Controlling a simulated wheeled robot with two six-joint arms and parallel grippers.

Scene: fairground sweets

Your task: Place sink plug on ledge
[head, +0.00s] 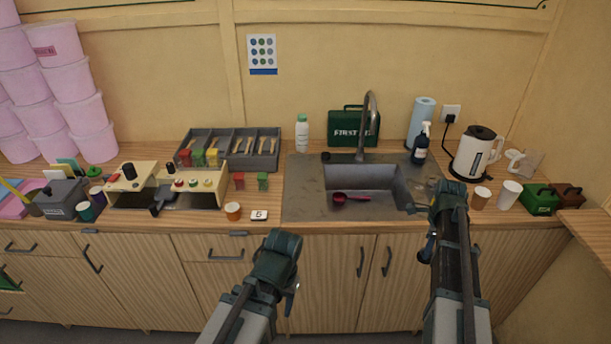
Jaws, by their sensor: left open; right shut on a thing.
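The grey metal sink (300,190) is set in the counter, with a flat ledge around its basin. A small dark round thing sits on the back left ledge (325,156); it is too small to tell whether it is the sink plug. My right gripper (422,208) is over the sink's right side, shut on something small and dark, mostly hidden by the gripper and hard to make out. My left gripper (290,285) is open and empty in front of the cabinet doors, below the counter edge.
A red ladle (350,197) lies in the basin. The tap (369,125) rises behind it. A spray bottle (421,145) and kettle (474,155) stand to the right. Paper cups (509,195) and a green box (540,199) are further right. The left sink ledge is clear.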

